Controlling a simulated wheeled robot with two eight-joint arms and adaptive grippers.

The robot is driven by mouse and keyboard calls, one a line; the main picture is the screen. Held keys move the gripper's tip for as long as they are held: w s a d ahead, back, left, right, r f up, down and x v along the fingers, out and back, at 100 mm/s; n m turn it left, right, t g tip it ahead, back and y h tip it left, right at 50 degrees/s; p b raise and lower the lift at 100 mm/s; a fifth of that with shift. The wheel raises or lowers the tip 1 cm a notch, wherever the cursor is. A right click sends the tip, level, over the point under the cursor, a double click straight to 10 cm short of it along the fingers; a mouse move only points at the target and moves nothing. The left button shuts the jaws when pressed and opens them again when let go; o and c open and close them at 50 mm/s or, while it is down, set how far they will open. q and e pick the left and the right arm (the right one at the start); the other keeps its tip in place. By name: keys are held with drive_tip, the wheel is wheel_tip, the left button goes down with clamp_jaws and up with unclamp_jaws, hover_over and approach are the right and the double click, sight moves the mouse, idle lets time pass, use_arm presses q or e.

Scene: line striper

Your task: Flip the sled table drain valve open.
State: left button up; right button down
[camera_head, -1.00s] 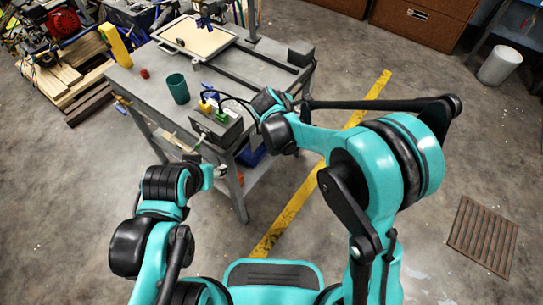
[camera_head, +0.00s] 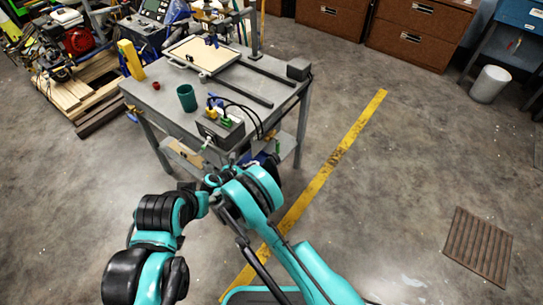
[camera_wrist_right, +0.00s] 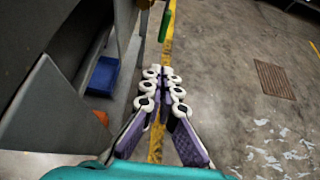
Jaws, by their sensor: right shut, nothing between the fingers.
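A green bar (camera_wrist_right: 165,25) hangs near the top of the right wrist view, beside a brass-coloured part (camera_wrist_right: 146,4) at the edge; they look like a valve lever and body, though I cannot be sure. A small green upright piece (camera_head: 277,147) shows at the near right side of the sled table (camera_head: 165,105) in the head view. My right gripper (camera_wrist_right: 168,78) is shut and empty, its fingertips below the green bar in the picture and apart from it. My left arm is folded at lower left; its gripper cannot be made out.
A control box (camera_head: 220,130) with cables sits on the table's near corner, with a green cup (camera_head: 187,97) behind it. A blue bin (camera_wrist_right: 103,76) is under the table.

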drive_tip(key=b, duration=0.4)
approach(276, 152)
wheel_tip(276, 152, down, 3)
drive_tip(key=w+d, duration=0.1)
drive_tip(key=w, duration=0.1)
drive_tip(key=w+d, duration=0.1)
drive_tip(key=shift+w+d+b, duration=0.4)
drive_tip(key=shift+w+d+r, duration=0.1)
drive_tip(key=shift+w+d, duration=0.1)
drive_tip(key=shift+w, duration=0.1)
use_arm(q)
wheel_tip(276, 152, down, 5)
drive_tip(key=shift+f, duration=0.1)
drive_tip(key=shift+w, duration=0.1)
use_arm(e)
drive_tip(key=shift+w+d, duration=0.1)
drive_tip(key=shift+w, duration=0.1)
use_arm(q)
drive_tip(key=shift+w, duration=0.75)
